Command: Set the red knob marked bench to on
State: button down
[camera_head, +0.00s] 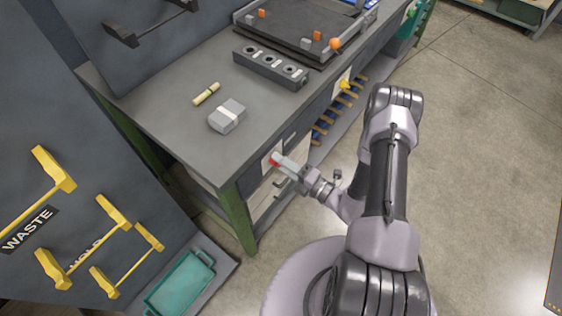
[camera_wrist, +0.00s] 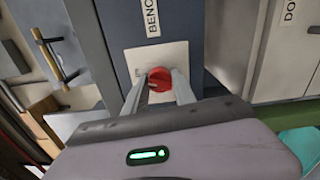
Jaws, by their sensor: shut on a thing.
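The red knob (camera_wrist: 160,80) sits on a pale square plate (camera_wrist: 135,62) on the grey bench front, under a label reading BENC, its end cut off (camera_wrist: 152,17). My gripper (camera_wrist: 160,84) has its two fingers on either side of the knob and is shut on it. In the head view the knob (camera_head: 274,161) shows as a small red patch at the tip of my gripper (camera_head: 283,165), below the bench top's front edge. Faint marks show on the plate left of the knob; the knob's setting cannot be read.
The bench top (camera_head: 175,130) holds a grey block (camera_head: 227,115), a small wooden dowel (camera_head: 206,94) and a dark holder with round holes (camera_head: 270,68). A yellow knob (camera_head: 345,85) is farther along the front. A teal tray (camera_head: 180,284) lies low at left.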

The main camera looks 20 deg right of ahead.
jog(key=shift+m, duration=0.3)
jog(key=c, duration=1)
grip_release()
jog(key=p+v, duration=0.3)
jog(key=v, duration=1.4)
jog(key=shift+s+d+p, duration=0.1)
jog(key=shift+s+p, duration=0.05)
jog(key=shift+p, duration=0.2)
